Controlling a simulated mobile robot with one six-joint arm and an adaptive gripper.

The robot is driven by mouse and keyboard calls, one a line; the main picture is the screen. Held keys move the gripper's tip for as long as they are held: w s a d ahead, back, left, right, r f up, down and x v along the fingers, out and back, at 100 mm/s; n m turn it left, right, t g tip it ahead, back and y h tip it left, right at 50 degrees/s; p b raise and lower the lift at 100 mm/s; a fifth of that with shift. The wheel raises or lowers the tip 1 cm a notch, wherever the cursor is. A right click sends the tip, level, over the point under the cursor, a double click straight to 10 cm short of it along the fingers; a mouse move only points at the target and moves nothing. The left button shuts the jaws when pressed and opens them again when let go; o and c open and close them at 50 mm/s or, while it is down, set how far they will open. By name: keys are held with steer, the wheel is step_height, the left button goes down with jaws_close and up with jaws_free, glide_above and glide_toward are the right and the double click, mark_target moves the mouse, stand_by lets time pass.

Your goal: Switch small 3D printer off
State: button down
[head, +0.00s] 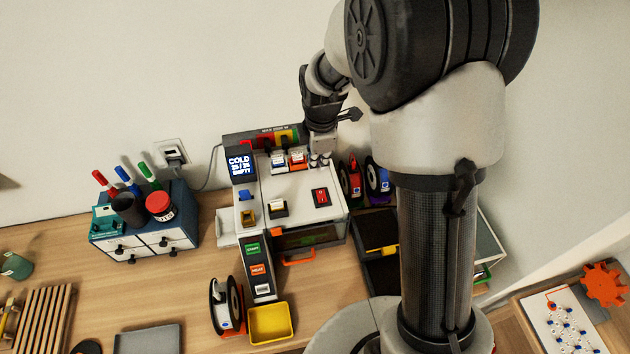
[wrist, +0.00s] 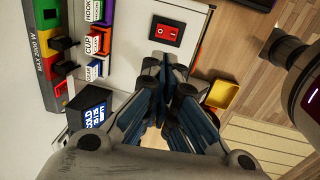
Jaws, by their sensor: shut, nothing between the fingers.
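The small 3D printer (head: 297,216) is a white box with a dark screen (head: 241,168) reading COLD, 25/25, EMPTY. A red rocker switch (head: 320,198) in a dark frame sits on its top face, near the right edge. The switch also shows in the wrist view (wrist: 167,34), just beyond my fingertips. My gripper (head: 319,160) is over the back of the printer's top in the head view. In the wrist view its fingers (wrist: 167,62) are shut and empty, apart from the switch in the picture. Their height above the top is hard to judge.
A power strip (wrist: 48,50) with red, yellow and green switches lies behind the printer, near labelled cartridges (wrist: 96,42). Spools (head: 376,176) stand to its right. A yellow bin (head: 270,323) sits in front; a drawer box (head: 147,237) with markers stands left.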

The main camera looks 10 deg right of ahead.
mark_target(317, 193)
steer(key=shift+w+d+f, duration=0.1)
stand_by(0.3)
steer(key=f, duration=0.4)
steer(key=w+f, duration=0.1)
steer(key=f, duration=0.4)
steer(key=f+p, duration=0.1)
steer(key=f, duration=0.4)
steer(key=shift+w, duration=0.35)
steer(key=shift+w+f+b, duration=0.2)
steer(key=shift+f+b, duration=0.35)
steer(key=shift+b, duration=0.4)
steer(key=shift+s+r+p, duration=0.15)
steer(key=shift+r+p, duration=0.15)
